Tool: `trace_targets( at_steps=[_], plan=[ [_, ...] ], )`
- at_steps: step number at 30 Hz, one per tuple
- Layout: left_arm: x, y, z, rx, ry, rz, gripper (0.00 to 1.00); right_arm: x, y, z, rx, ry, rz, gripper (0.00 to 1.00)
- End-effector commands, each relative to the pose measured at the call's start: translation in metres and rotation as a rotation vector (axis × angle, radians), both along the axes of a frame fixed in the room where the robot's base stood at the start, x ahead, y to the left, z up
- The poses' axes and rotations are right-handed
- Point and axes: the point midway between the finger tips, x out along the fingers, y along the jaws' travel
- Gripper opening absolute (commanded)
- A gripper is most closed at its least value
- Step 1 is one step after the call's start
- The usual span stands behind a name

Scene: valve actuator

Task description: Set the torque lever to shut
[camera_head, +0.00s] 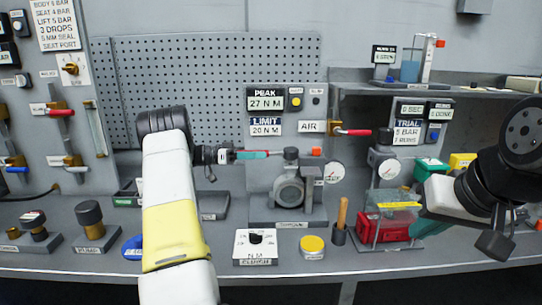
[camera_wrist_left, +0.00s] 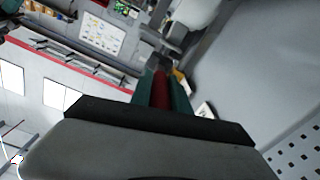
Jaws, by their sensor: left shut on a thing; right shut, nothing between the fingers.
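The torque lever (camera_head: 275,153) reaches left from the top of the grey round-bodied actuator (camera_head: 287,190) at the middle of the bench and lies about level. My left gripper (camera_head: 255,155) comes from the left and is shut on its red grip. In the left wrist view the red grip (camera_wrist_left: 160,90) shows between the green fingers. The display above reads peak 27 N M and the limit sign 20 N M. My right gripper (camera_head: 422,208) is at the right, in front of the clear-and-red box, apart from the lever; its fingers are partly hard to make out.
A red-handled air lever (camera_head: 352,132) and a gauge (camera_head: 334,172) are right of the actuator. A knob box (camera_head: 255,245), a yellow disc (camera_head: 312,246) and a wooden-handled tool (camera_head: 342,215) stand in front. The red box (camera_head: 370,232) is near my right gripper. The bench's front edge is clear.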

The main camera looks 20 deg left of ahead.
Motion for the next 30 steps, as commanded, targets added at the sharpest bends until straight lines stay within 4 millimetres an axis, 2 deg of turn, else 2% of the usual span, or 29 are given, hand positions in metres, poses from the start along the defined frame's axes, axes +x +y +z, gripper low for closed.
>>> trace_targets(
  at_steps=[2,3,5,6,17,30],
  plan=[
    [0.001,0.000,0.002,-0.002,-0.004,0.002,0.00,0.000,0.000,0.000,0.000,0.000,0.000,0.00],
    [0.001,0.000,0.002,-0.001,-0.004,0.003,0.30,0.000,0.000,0.000,0.000,0.000,0.000,0.00],
    [0.001,0.000,0.002,-0.001,-0.004,0.003,0.42,0.000,0.000,0.000,0.000,0.000,0.000,0.00],
    [0.001,0.000,0.002,-0.001,-0.004,0.003,0.44,0.000,0.000,0.000,0.000,0.000,0.000,0.00],
    [-0.001,0.005,0.001,0.000,-0.002,0.003,0.44,0.000,0.000,0.000,0.000,0.000,0.000,0.00],
    [-0.020,0.068,0.000,0.000,-0.002,0.003,0.44,0.000,0.000,0.000,0.000,0.000,0.000,0.00]
  ],
)
